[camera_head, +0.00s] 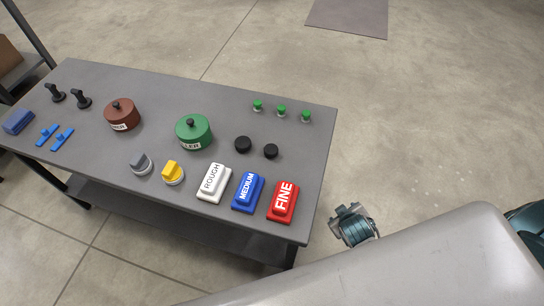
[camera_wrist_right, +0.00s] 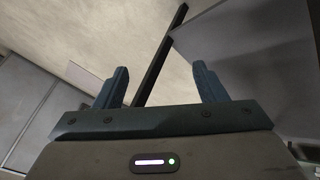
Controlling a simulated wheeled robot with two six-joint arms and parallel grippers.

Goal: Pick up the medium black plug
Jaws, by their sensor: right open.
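Two low, round black plugs lie on the grey table (camera_head: 110,80), right of the green lidded pot. The left one (camera_head: 243,144) looks slightly larger than the right one (camera_head: 270,151). Two black pieces with upright handles, one (camera_head: 55,93) and another (camera_head: 81,99), stand at the table's far left. None of the black pieces carries a readable size label. My right gripper (camera_wrist_right: 162,84) is open in the wrist view, with nothing between its fingers. No plug shows in that view. My left gripper is not in view.
A brown pot (camera_head: 122,117) and green pot (camera_head: 193,133) stand on the table. White ROUGH (camera_head: 212,184), blue MEDIUM (camera_head: 248,193) and red FINE (camera_head: 283,203) blocks line the front edge. Small green-topped pieces (camera_head: 281,111) stand at the back right.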

